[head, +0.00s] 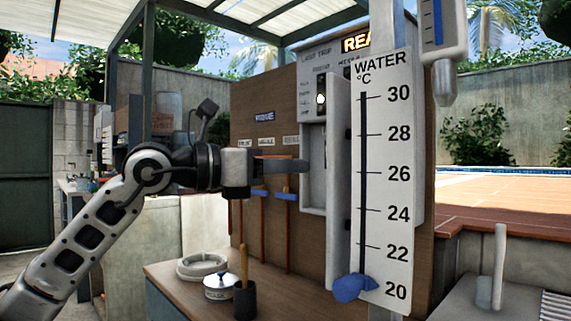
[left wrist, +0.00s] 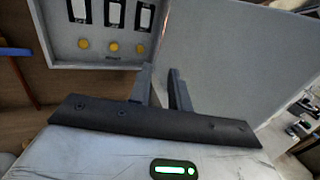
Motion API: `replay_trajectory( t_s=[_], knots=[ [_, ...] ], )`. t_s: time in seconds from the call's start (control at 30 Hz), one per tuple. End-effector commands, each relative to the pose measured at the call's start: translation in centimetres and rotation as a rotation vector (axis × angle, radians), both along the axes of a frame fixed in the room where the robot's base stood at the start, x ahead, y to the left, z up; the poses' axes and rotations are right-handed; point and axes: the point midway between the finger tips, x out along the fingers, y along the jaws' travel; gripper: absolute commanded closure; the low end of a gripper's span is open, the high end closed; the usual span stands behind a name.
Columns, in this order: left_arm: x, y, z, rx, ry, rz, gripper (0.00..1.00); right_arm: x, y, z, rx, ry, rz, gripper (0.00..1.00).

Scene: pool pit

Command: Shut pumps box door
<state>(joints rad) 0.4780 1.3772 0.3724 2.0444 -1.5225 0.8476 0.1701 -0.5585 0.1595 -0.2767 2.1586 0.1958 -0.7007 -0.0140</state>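The pumps box (head: 313,150) is a pale grey cabinet on the brown wooden board. Its door (head: 338,190) stands open, seen almost edge-on at the right of the box, partly behind the thermometer. In the left wrist view the box (left wrist: 62,53) shows switches and yellow buttons, and the door (left wrist: 235,50) is a broad grey panel to the right. My left gripper (head: 292,166) points right, in front of the box's left side. In the left wrist view its fingers (left wrist: 162,85) are a narrow gap apart, with nothing between them. Contact with the door cannot be told. My right gripper is out of view.
Tools hang on the board.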

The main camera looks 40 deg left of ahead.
Motion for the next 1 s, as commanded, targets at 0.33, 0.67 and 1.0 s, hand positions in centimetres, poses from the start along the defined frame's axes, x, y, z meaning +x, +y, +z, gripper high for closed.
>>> replay_trajectory(
  t_s=[0.33, 0.67, 1.0],
  knots=[
    [-0.03, 0.01, 0.01, 0.000, 0.000, 0.000, 1.00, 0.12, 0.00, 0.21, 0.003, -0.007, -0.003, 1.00],
    [-0.02, 0.02, 0.01, 0.000, 0.000, 0.000, 1.00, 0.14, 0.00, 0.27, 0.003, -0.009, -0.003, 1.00],
    [-0.02, 0.02, 0.01, 0.000, 0.000, 0.000, 1.00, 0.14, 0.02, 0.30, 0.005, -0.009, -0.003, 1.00]
  ],
)
